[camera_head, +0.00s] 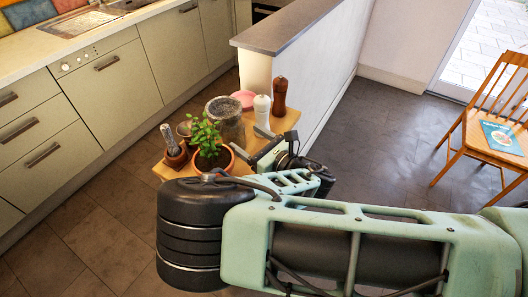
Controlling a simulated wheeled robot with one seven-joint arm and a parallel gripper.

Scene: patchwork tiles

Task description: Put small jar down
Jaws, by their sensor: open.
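A glass jar (232,130) with a grey rim stands on a small wooden table (287,120), behind a potted plant. A smaller round vessel (184,127) sits to its left, partly hidden by leaves; I cannot tell which is the small jar. My gripper (254,146) is open over the table's right part, to the right of the plant. I see nothing clearly held in it. My arm hides the table's front right part.
A leafy plant in a terracotta pot (214,162), a small potted cactus (172,146), a pink dish (243,98), a white mill (262,109) and a brown mill (279,96) crowd the table. A half wall (318,75) stands behind; a chair (490,125) is far right.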

